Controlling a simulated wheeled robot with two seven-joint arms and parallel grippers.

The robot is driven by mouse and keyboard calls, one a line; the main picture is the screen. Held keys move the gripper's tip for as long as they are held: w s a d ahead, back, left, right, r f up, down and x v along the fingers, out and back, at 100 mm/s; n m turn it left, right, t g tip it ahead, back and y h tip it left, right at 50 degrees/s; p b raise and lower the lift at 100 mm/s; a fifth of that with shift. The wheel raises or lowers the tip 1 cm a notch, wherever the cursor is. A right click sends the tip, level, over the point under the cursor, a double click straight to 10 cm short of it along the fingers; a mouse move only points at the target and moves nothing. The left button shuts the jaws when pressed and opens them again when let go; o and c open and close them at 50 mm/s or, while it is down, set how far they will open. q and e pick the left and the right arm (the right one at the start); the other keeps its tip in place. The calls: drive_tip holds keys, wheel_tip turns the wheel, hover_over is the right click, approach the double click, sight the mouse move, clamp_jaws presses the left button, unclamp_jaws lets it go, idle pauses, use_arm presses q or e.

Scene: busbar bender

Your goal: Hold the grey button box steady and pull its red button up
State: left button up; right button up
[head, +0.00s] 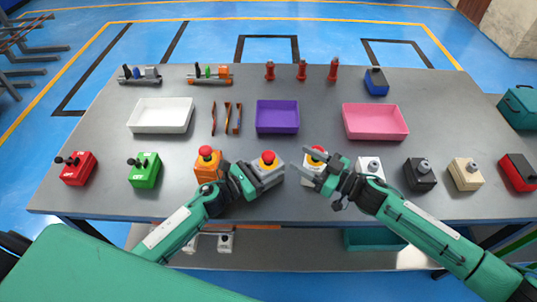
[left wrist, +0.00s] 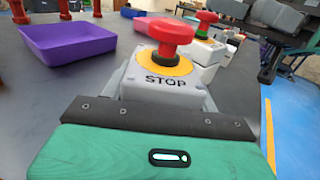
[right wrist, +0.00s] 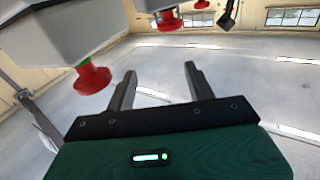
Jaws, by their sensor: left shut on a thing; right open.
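The grey button box (head: 271,176) stands on the table with a yellow ring and a red button (head: 268,157) on top. In the left wrist view the box (left wrist: 160,88) is marked STOP, and its red button (left wrist: 170,32) stands upright on a short stem. My left gripper (head: 260,176) is shut on the box, one finger along each side. My right gripper (head: 298,160) is open and empty, to the right of the grey box and above a white button box (head: 311,179). Its fingers (right wrist: 158,85) have nothing between them; the right wrist view looks upside down.
An orange button box (head: 207,168) stands left of the grey one. Several other control boxes line the front edge, including a white one (head: 370,168) and a black one (head: 420,175). Purple (head: 277,117) and pink (head: 375,122) trays stand behind. The table between is clear.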

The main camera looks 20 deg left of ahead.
sight(274, 158)
drive_tip(key=shift+n, duration=0.4)
drive_tip(key=a+f, duration=0.1)
drive_tip(key=a, duration=0.2)
drive_tip(key=a+f, duration=0.1)
drive_tip(key=a, duration=0.3)
drive_tip(key=w+a, duration=0.1)
drive_tip(key=a, duration=0.2)
drive_tip(key=shift+a+f, duration=0.4)
drive_tip(key=shift+c, duration=0.4)
